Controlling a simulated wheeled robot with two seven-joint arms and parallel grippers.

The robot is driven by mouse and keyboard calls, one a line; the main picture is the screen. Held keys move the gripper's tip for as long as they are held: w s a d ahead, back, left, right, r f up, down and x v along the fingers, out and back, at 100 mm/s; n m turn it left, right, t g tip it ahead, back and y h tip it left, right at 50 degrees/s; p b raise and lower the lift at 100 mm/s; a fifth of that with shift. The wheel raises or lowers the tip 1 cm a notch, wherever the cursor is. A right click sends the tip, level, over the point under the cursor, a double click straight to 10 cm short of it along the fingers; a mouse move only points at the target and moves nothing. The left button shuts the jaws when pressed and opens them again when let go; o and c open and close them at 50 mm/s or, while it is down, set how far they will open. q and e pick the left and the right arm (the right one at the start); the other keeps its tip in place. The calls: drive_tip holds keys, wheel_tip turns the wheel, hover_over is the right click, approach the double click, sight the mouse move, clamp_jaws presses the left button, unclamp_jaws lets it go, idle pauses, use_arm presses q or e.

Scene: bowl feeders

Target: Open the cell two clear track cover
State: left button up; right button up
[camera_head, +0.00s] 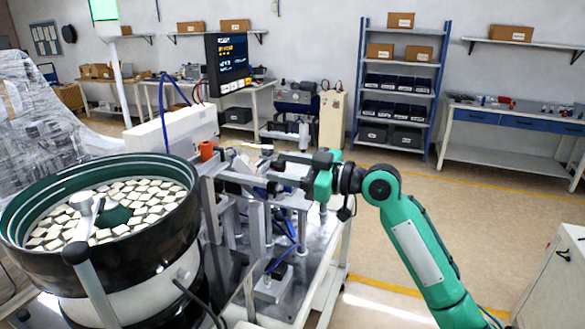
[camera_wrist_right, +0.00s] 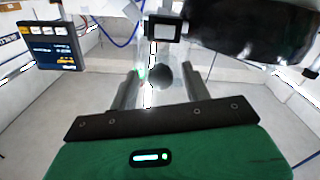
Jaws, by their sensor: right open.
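My right gripper (camera_head: 272,172) reaches in from the right over the track beside the bowl feeder. In the right wrist view its two fingers (camera_wrist_right: 161,78) are spread apart. A dark round knob (camera_wrist_right: 160,75) shows between the fingers; I cannot tell if they touch it. A pale, see-through strip behind the knob may be the clear track cover; its edges and hinge are hard to make out. In the head view the gripper and arm hide part of the track, and I cannot tell how far the cover is raised. My left gripper is not in view.
The bowl feeder (camera_head: 100,215), full of pale square parts, stands at the left. A white box (camera_head: 172,130) and a dark display (camera_head: 227,64) stand behind the track. Metal posts fill the machine table (camera_head: 318,270). Open floor (camera_head: 480,215) lies to the right.

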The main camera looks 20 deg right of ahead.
drive_tip(key=b+v, duration=0.6)
drive_tip(key=v, duration=0.8)
